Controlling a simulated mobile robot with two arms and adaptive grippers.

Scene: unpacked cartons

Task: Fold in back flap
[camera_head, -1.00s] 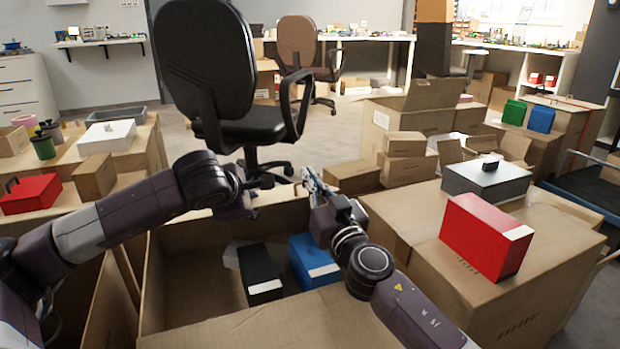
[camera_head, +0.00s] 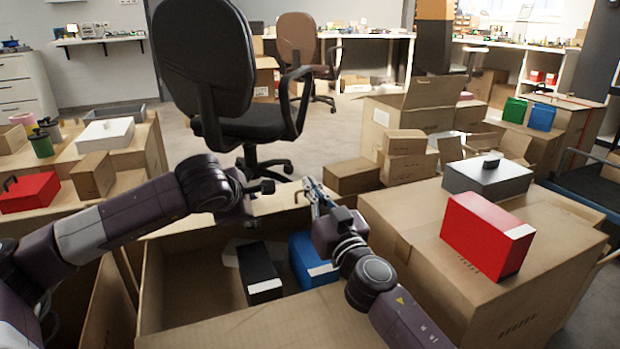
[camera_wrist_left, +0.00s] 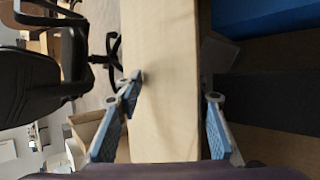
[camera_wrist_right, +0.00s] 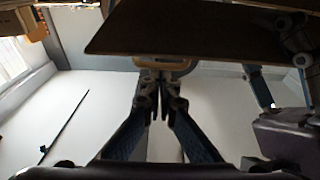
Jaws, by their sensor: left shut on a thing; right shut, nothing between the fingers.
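The open carton (camera_head: 190,272) stands in front of me, with a black box (camera_head: 258,268) and a blue box (camera_head: 308,258) inside. Its back flap (camera_head: 288,200) stretches along the far edge. My left gripper (camera_head: 258,194) is at this flap; in the left wrist view (camera_wrist_left: 170,98) its fingers lie on either side of the cardboard (camera_wrist_left: 162,60), shut on it. My right gripper (camera_head: 312,190) is shut and empty near the flap's right end. In the right wrist view its closed tips (camera_wrist_right: 158,82) are close to the dark face of a panel (camera_wrist_right: 200,38); contact is unclear.
A black office chair (camera_head: 250,120) stands just behind the carton. To the right, a closed carton (camera_head: 400,215) carries a red box (camera_head: 485,235) and a grey box (camera_head: 487,178). More cartons stand to the left. Open floor (camera_head: 345,125) shows behind.

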